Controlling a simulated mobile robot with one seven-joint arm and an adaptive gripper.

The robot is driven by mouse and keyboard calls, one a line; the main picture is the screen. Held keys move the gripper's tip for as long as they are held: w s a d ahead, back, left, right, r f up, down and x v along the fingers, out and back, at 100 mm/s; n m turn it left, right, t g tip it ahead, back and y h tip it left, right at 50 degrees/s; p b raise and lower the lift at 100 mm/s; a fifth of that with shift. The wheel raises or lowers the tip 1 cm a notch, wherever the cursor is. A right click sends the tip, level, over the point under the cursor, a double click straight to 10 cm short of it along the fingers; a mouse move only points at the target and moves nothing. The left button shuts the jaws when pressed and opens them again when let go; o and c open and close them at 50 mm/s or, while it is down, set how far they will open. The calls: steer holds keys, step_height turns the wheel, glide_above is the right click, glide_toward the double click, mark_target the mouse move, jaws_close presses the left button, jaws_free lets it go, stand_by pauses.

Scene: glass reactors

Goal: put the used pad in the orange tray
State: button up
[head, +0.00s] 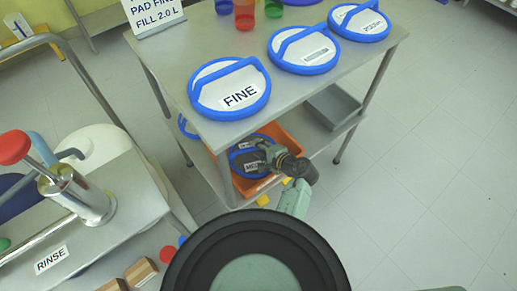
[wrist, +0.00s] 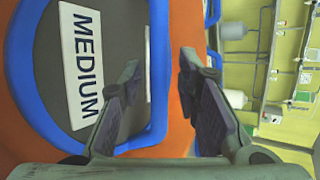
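The used pad (head: 240,158) is a dark grey disc with a blue rim and handle. It lies in the orange tray (head: 291,137) on the cart's lower shelf. In the wrist view the pad (wrist: 105,22) fills the left side, with a white MEDIUM label, and the orange tray (wrist: 182,120) shows beside it. My gripper (head: 262,152) is low over the pad. In the wrist view my gripper (wrist: 159,65) has its fingers apart, with the pad's blue handle (wrist: 157,95) appearing between them. I cannot tell whether either finger touches it.
The cart's top (head: 205,132) sits above the tray and bears the FINE pad (head: 228,84) and two more pale pads. A grey tray (head: 333,107) stands on the lower shelf. A RINSE bench (head: 120,215) is at left. The floor at right is clear.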

steer(key=shift+r, duration=0.1)
steer(key=b+v, duration=0.2)
steer(key=v, duration=1)
